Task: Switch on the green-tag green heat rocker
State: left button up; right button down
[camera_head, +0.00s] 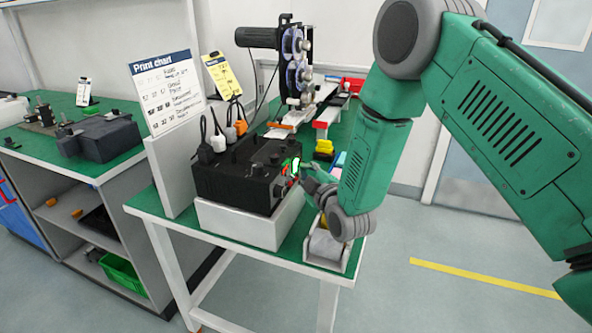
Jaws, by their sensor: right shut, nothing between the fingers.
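A black control box (232,183) sits on a white block on the green-topped table. On its right-hand face a bright green rocker (295,164) shows, with small red and orange parts just below it. These parts are too small to tell a tag or the rocker's position. My right gripper (304,173) is shut and empty, with its fingertips close beside the green rocker. I cannot tell whether they touch it. The gripper and forearm hide part of that face. My left gripper is out of view.
A print chart (168,92) stands left of the box, with a yellow card (222,76) behind it. A machine with reels (294,60) stands at the back. A tray with a grey roll (326,245) lies under my right wrist. A shelved bench (90,165) is on the left.

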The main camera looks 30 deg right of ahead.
jog(key=shift+d, duration=0.1)
jog(key=s+d, duration=0.1)
jog(key=s+d+p, duration=0.1)
jog(key=s+d, duration=0.1)
jog(key=s, duration=0.1)
jog(key=shift+d+r, duration=0.3)
jog(key=shift+d, duration=0.05)
dwell(0.4)
